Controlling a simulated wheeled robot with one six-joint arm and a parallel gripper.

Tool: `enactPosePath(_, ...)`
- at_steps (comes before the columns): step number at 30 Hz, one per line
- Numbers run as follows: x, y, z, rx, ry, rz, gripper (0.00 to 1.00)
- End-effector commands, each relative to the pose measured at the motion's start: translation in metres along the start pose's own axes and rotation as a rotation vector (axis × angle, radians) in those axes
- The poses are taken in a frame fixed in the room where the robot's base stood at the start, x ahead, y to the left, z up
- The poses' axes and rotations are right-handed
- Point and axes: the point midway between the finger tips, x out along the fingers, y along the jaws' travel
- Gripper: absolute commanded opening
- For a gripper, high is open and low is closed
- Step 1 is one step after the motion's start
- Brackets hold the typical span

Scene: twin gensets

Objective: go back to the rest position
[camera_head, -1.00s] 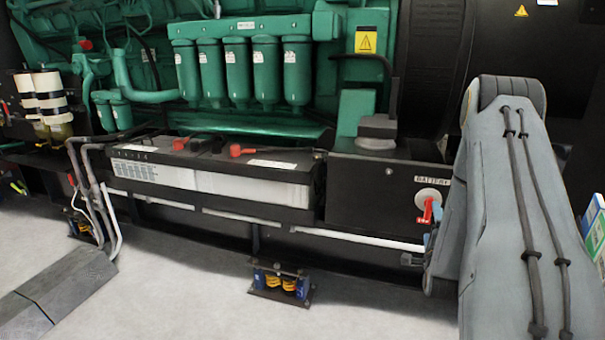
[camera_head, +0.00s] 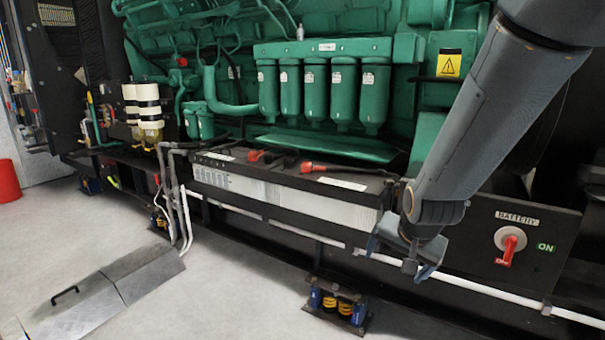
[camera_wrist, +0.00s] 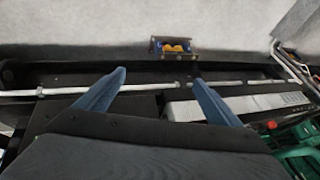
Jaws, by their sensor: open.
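My gripper (camera_head: 405,254) hangs from my grey arm on the right of the head view, pointing down in front of the battery tray's right end. In the wrist view my gripper (camera_wrist: 158,88) shows two blue fingers spread apart with nothing between them. The red battery switch (camera_head: 511,240) sits on a black panel to the right of my gripper, apart from it. Its red handle hangs downward, with a green ON label to its right and a red label below.
The battery (camera_head: 285,190) lies below the green engine (camera_head: 330,90). A white pipe (camera_head: 470,284) runs along the black base rail. A spring mount (camera_head: 337,306) stands on the floor. A grey ramp cover (camera_head: 105,290) lies at left, with open pale floor around it.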

Motion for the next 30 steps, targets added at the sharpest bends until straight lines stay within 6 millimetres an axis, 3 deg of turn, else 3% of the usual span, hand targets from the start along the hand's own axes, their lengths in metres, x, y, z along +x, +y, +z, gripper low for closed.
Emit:
enactPosePath(3, -0.043, -0.015, 0.057, -0.198, -0.142, 0.015, 0.88)
enactPosePath(6, -0.071, -0.015, 0.094, -0.333, -0.238, 0.025, 0.88)
enactPosePath(15, -0.131, -0.004, 0.165, -0.603, -0.434, 0.026, 0.88)
enactPosePath(21, -0.165, 0.006, 0.201, -0.746, -0.539, 0.016, 0.88)
enactPosePath(30, -0.179, 0.016, 0.181, -0.702, -0.536, 0.043, 0.88)
